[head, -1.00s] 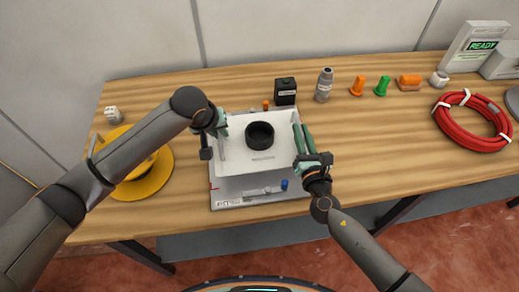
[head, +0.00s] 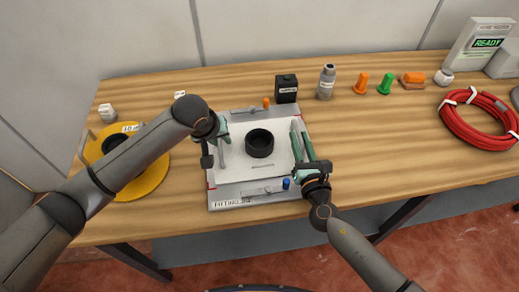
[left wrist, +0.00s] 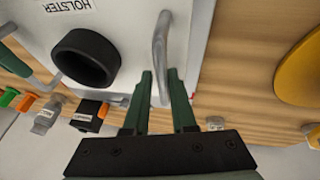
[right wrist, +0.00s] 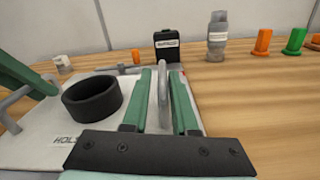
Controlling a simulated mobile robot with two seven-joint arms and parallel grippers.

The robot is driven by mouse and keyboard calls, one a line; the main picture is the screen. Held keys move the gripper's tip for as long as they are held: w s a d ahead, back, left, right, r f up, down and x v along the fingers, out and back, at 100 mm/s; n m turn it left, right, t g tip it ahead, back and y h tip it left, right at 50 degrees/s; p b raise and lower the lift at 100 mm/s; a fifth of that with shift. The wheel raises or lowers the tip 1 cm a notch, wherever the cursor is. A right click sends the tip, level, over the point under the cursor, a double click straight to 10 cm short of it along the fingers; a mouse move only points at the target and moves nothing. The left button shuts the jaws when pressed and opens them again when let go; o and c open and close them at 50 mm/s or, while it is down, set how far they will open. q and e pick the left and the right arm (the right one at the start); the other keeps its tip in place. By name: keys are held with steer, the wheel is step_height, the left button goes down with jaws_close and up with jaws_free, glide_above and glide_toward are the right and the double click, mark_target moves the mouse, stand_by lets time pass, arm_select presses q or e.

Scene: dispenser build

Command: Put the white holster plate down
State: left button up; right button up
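The white holster plate (head: 235,173) carries a black ring-shaped holster (head: 260,143) at its middle. It lies level over the grey labelled base (head: 270,197), low against it; I cannot tell whether it fully touches. My left gripper (head: 222,139) has its fingers on either side of the plate's left handle (left wrist: 160,45), close around it. My right gripper (head: 298,139) has its fingers likewise around the right handle (right wrist: 163,95). The ring and "HOLSTER" label (left wrist: 68,6) also show in the left wrist view.
A black box (head: 286,88) and a grey bottle (head: 326,82) stand just behind the base. Orange and green pegs (head: 384,84) and a red hose coil (head: 478,120) are to the right. A yellow spool (head: 150,182) lies left, partly behind my left arm.

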arm_select(q)
steer(key=shift+o, duration=1.4)
steer(key=shift+a, duration=0.1)
arm_select(e)
steer(key=o, duration=0.3)
steer(key=shift+d, duration=0.1)
steer(key=shift+d, duration=0.1)
arm_select(q)
steer(key=v, duration=1.2)
arm_select(e)
steer(key=s, duration=0.4)
steer(key=s+d, duration=0.1)
steer(key=s, duration=0.3)
steer(key=s+d, duration=0.1)
steer(key=s, duration=0.2)
steer(key=shift+s, duration=0.4)
